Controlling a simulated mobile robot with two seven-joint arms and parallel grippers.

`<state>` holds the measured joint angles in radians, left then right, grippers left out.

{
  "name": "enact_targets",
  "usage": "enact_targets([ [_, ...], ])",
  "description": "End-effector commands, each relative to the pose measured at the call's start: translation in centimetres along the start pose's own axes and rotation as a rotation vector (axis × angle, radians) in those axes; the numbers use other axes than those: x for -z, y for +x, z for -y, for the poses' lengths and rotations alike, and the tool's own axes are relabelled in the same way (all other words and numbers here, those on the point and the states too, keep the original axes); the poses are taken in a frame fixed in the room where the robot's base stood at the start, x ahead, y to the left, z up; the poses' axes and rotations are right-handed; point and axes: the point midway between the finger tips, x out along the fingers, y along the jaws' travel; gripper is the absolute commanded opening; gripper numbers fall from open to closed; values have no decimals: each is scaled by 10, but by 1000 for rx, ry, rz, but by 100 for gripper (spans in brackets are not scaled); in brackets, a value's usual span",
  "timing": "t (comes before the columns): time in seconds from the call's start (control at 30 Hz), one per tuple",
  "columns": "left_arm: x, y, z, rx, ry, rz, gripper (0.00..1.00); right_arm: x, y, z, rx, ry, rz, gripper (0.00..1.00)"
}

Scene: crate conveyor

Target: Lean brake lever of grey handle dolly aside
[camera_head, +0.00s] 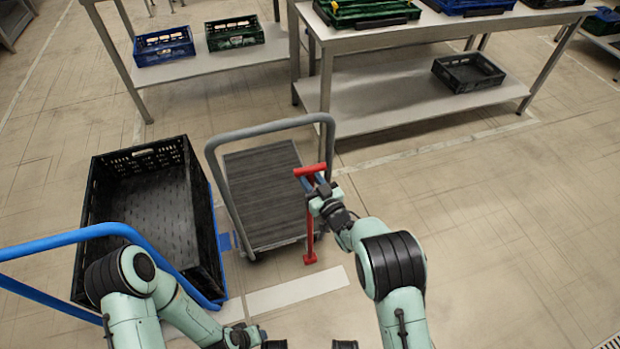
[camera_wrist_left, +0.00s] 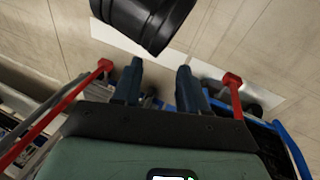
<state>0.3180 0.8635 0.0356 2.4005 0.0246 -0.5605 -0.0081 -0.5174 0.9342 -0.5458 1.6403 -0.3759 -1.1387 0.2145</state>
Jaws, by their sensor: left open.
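The grey handle dolly (camera_head: 264,190) stands in the middle of the head view, with a dark ribbed deck and a grey tube handle (camera_head: 216,165). Its red brake lever (camera_head: 309,238) stands roughly upright at the deck's right side, with a red crossbar on top. My right gripper (camera_head: 314,182) is at the lever's top, just under the crossbar. I cannot tell whether its fingers are closed on the lever. My left gripper (camera_wrist_left: 158,75) is open and empty in the left wrist view, with its two blue fingers apart over the floor.
A blue handle dolly (camera_head: 60,240) carrying a large black crate (camera_head: 184,205) stands close on the left. Shelving tables (camera_head: 400,100) with crates stand behind. The floor to the right is clear. Red bars (camera_wrist_left: 235,98) flank the left gripper in the wrist view.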

Motion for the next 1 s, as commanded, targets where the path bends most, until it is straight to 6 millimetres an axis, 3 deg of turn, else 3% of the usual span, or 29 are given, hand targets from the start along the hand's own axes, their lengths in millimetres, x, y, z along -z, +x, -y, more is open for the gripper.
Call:
enact_targets([
  [0.27, 0, 0, 0, 0, 0, 1, 43, 0, 2, 7, 1, -8, 1, 0],
  [0.6, 8, 8, 3, 2, -2, -24, 43, -10, 20, 95, 6, -154, 29, 0],
  [0.7, 12, 10, 4, 3, -3, -35, 43, -14, 23, 114, 3, -189, 38, 0],
  [1.0, 15, 11, 4, 3, -3, -45, 43, -16, 25, 132, 6, -222, 48, 0],
])
